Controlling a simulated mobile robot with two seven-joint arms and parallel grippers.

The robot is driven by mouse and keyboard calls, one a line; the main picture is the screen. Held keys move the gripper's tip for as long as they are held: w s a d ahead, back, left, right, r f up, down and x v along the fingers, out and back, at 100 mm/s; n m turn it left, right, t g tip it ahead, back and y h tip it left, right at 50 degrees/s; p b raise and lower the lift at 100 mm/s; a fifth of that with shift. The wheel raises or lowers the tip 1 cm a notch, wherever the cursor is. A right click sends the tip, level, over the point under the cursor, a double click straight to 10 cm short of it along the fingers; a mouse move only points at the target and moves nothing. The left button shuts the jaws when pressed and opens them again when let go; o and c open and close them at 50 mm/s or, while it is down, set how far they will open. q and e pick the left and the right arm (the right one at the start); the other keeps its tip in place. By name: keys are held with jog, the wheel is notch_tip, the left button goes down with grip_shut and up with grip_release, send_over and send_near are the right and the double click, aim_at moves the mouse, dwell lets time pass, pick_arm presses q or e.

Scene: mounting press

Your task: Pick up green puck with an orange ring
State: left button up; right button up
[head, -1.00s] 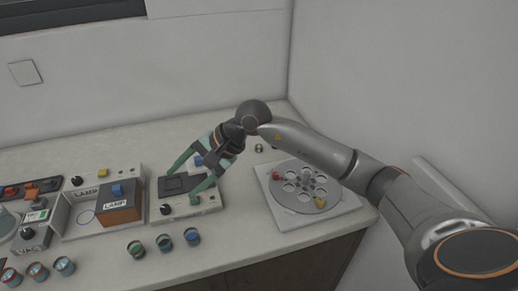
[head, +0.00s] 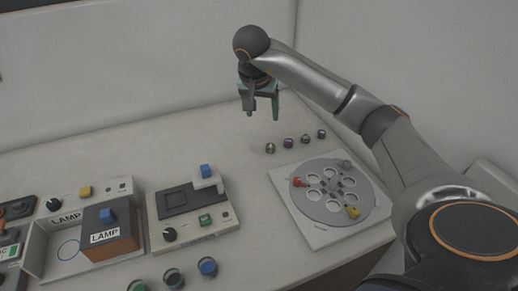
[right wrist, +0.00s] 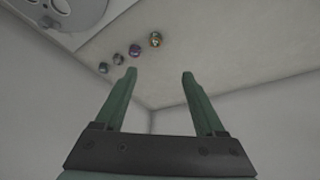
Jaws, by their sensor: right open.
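Several small pucks stand in a row on the counter behind the round plate. The leftmost one (head: 270,148) looks greenish, but its ring is too small to tell in the head view. In the right wrist view the nearest puck (right wrist: 156,39) shows green and orange tones. It stands on the counter, beyond the fingertips and apart from them. My right gripper (head: 262,112) is open and empty, pointing down above the counter, behind and slightly left of the row. Its two green fingers (right wrist: 158,75) are spread in the right wrist view. My left gripper is not in view.
A square base with a round holed plate (head: 316,205) is at right, carrying red and yellow parts. A grey press box (head: 220,222) and a lamp box (head: 128,246) stand left. Walls rise behind and at right.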

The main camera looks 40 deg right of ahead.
notch_tip(320, 180, down, 4)
jog(key=b, duration=0.3)
send_over(270, 147)
jog(key=s+a, duration=0.1)
jog(key=a, duration=0.2)
jog(key=f, duration=0.6)
jog(key=shift+s+f+b, duration=0.2)
jog(key=shift+f+b, duration=0.15)
jog(key=shift+f, duration=0.05)
jog(key=x, duration=0.2)
jog(key=d+x, duration=0.1)
jog(key=x, duration=0.1)
jog(key=shift+d+f, duration=0.15)
jog(key=shift+f, duration=0.05)
jog(key=shift+w+d+f, duration=0.1)
jog(key=shift+w+f, duration=0.05)
jog(key=shift+f, duration=0.2)
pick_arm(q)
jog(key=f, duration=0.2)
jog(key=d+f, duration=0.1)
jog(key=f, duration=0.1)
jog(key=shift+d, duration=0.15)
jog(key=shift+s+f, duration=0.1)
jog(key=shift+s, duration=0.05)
pick_arm(e)
grip_shut()
